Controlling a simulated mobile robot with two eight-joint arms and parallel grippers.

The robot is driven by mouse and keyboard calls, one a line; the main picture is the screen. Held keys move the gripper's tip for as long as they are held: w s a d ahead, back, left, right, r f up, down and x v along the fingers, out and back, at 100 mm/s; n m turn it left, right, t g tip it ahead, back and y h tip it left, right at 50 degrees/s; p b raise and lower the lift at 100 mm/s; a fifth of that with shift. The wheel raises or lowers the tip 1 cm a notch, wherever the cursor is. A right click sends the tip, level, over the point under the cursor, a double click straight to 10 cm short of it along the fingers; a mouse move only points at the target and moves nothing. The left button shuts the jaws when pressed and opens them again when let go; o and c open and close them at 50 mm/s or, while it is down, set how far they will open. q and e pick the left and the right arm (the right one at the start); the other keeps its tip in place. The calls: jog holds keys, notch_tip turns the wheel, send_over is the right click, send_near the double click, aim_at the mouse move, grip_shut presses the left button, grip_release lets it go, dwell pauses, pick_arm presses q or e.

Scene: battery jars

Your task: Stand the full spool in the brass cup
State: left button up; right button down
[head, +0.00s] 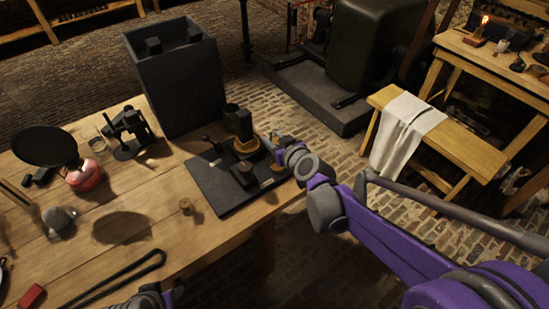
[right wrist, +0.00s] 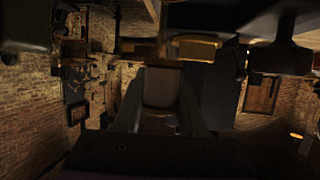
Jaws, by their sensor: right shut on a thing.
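My right gripper (head: 277,151) is at the right side of a dark board (head: 222,198) on the table, next to the apparatus there. In the right wrist view its two fingers are shut on a greyish, rounded thing (right wrist: 161,87), which I take to be the full spool; its details are dark. In the head view the gripper mostly hides it. A brass ring-like rim, which I take to be the brass cup (head: 246,149), surrounds the foot of a dark upright cylinder on the board. Part of my left arm's end shows at the bottom edge; its fingers cannot be made out.
A tall grey open box (head: 175,85) stands behind the board. A small cork-like piece (head: 186,207) lies left of the board. The table edge is close by the gripper.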

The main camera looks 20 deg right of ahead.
jog(key=shift+f+b, duration=0.75)
jog(key=shift+f, duration=2.8)
jog(key=shift+f, duration=0.15)
jog(key=shift+c, duration=2.4)
grip_release()
